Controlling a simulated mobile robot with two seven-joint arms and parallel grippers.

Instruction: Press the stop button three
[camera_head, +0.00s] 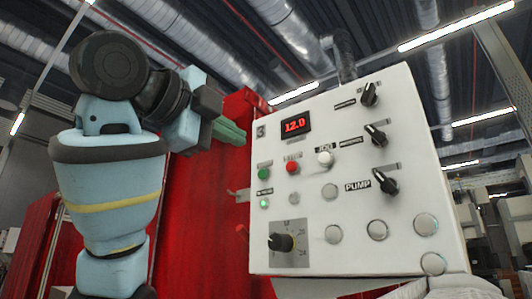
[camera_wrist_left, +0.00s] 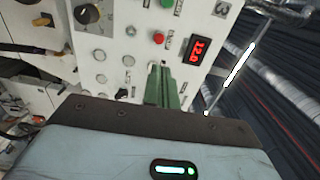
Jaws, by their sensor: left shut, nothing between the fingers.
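The white control panel (camera_head: 345,215) is marked 3 and has a red display reading 12.0. Its red button (camera_head: 292,167), which looks like the stop button, sits between a green button (camera_head: 264,173) and a white button (camera_head: 325,158). The red button also shows in the left wrist view (camera_wrist_left: 158,38), just beyond the fingertips. My left gripper (camera_head: 240,133) is shut and empty, its green fingers up and left of the red button in the head view. They show from behind in the left wrist view (camera_wrist_left: 160,70). I see no contact with the button. My right gripper is not in view.
Black selector knobs (camera_head: 376,135) line the panel's right side. A large black dial (camera_head: 280,242) is at its lower left. Several round grey buttons (camera_head: 333,234) sit along the bottom. A red wall or cabinet (camera_head: 205,215) stands behind my left arm.

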